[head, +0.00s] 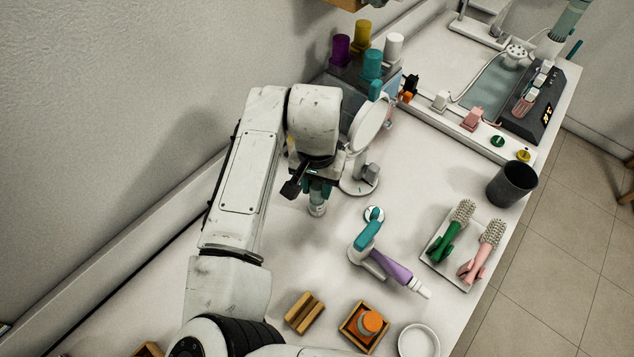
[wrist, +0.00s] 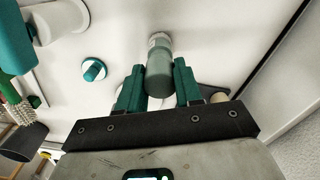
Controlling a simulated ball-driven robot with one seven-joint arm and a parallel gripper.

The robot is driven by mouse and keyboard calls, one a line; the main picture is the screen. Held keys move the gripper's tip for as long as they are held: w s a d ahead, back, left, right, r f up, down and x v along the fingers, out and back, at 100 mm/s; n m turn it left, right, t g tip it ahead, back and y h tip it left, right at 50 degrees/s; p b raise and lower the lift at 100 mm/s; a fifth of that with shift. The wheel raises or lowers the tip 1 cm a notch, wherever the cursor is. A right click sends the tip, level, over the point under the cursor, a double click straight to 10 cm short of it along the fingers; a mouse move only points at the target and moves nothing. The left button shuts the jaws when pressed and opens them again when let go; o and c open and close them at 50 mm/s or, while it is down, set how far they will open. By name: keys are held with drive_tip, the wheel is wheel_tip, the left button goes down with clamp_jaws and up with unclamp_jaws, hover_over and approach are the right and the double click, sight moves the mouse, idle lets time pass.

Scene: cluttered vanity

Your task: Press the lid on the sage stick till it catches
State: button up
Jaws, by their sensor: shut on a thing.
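The sage stick (wrist: 159,45) is a grey-green cylinder with a pale, ribbed far end. In the head view its lower part (head: 317,208) stands about upright at the table top, just below my gripper (head: 318,190). In the wrist view the teal fingers of my gripper (wrist: 159,75) are shut on both sides of its near, darker sage part. This near part looks like the lid (wrist: 159,82). A faint seam shows beyond it, but I cannot tell whether the lid is fully seated. My wrist hides the top in the head view.
A round mirror (head: 368,125) on a white stand is close to the right of my gripper. A white disc with a teal top (head: 374,214) and a teal-and-purple tool (head: 390,268) lie farther right. A tray of brushes (head: 432,257) is beyond.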

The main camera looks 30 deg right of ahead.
drive_tip(key=o, duration=1.1)
drive_tip(key=shift+c, duration=0.2)
drive_tip(key=shift+o, duration=0.5)
drive_tip(key=o, duration=0.4)
drive_tip(key=shift+r+p, duration=2.2)
drive_tip(key=shift+r, duration=1.3)
